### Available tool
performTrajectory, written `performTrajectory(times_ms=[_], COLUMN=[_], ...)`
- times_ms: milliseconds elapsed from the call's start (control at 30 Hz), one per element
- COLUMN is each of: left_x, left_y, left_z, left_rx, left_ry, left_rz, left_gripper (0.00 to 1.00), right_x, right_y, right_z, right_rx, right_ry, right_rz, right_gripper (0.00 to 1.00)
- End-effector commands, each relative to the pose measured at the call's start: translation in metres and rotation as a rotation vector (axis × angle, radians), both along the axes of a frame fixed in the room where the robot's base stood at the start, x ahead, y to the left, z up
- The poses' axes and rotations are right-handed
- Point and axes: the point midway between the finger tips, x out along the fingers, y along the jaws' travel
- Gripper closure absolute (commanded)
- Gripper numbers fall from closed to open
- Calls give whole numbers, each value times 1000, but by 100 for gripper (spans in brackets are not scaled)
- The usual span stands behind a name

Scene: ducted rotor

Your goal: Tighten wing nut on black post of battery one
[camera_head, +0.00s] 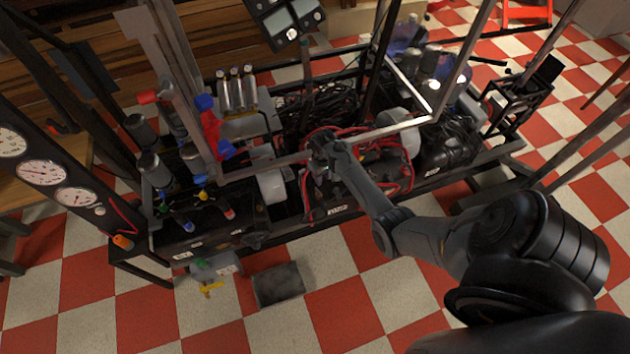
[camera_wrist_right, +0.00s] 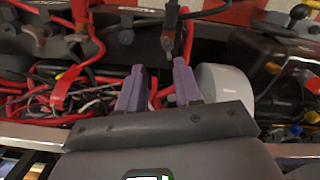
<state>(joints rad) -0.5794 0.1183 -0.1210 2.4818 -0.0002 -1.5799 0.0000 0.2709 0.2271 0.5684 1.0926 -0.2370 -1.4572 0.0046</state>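My right gripper (camera_head: 320,142) is over the middle of the rack, among red cables. In the right wrist view its two purple fingers (camera_wrist_right: 159,68) stand apart, with nothing clearly held between them. Dark battery-like boxes (camera_head: 245,237) with coloured caps sit at the rack's front left, to the left of the gripper. A dark box (camera_wrist_right: 262,62) with knobs shows at the right of the wrist view. I cannot tell which one is battery one. The wing nut and black post are too small to make out. My left gripper is not in view.
Red cables (camera_wrist_right: 85,40) and a white cylinder (camera_wrist_right: 224,84) lie close to the fingers. A metal frame bar (camera_head: 385,131) crosses the rack near the gripper. A gauge panel (camera_head: 45,172) stands at left. A grey box (camera_head: 278,285) is on the checkered floor (camera_head: 345,322).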

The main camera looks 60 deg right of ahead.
Motion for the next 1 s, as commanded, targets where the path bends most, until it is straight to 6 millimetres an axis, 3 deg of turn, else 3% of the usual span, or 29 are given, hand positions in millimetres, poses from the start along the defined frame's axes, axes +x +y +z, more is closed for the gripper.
performTrajectory(times_ms=[33,167,700,1000], left_x=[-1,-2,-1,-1], left_y=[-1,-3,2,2], left_z=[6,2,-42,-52], left_rx=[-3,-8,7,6], left_ry=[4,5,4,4], left_rz=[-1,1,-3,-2], left_gripper=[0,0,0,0], right_x=[6,13,13,13], right_y=[1,2,1,1], right_z=[10,9,-72,-91], right_rx=[1,2,1,-1], right_ry=[-10,-20,-21,-22], right_rz=[1,2,2,3], right_gripper=[66,66,66,66])
